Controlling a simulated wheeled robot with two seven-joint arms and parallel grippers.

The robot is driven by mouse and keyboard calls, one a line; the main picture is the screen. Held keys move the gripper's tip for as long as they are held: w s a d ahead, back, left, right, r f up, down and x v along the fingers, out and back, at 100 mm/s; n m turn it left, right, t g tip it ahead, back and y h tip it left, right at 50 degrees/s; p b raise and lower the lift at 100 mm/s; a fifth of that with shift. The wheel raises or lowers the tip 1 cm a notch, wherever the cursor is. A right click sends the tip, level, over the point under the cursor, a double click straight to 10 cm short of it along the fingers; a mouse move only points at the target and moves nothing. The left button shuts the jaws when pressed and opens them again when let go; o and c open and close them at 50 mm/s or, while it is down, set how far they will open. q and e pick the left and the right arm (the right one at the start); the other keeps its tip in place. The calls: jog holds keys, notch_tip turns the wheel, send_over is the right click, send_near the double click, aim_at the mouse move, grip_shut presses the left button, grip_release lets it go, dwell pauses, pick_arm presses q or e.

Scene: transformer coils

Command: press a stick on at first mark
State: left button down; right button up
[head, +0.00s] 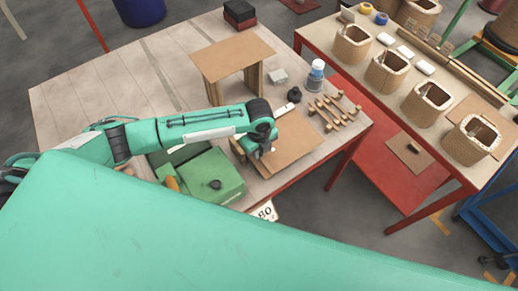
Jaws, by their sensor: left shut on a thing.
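My left gripper (262,152) is over the left part of a flat brown board (293,143) on the wooden table. It is shut on what looks like a stick, mostly hidden by the gripper and wrist. Several short wooden sticks (331,111) lie in a loose group to the right of the board, near the table's right end. Any marks on the board are too small or hidden to make out. My right gripper is out of view.
A green metal box (214,178) stands left of the board. Several wound coils (386,72) stand on the red-framed table at right. The wooden table's far left is clear.

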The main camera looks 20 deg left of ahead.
pick_arm(q)
jog(key=shift+f, duration=0.3)
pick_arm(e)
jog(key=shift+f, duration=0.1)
pick_arm(q)
jog(key=c, duration=1.4)
grip_release()
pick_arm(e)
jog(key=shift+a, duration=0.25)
pick_arm(q)
jog(key=shift+o, duration=0.6)
jog(key=o, duration=0.3)
jog(key=shift+r, duration=0.1)
jog(key=shift+r+p, duration=1.7)
jog(key=shift+p, duration=0.3)
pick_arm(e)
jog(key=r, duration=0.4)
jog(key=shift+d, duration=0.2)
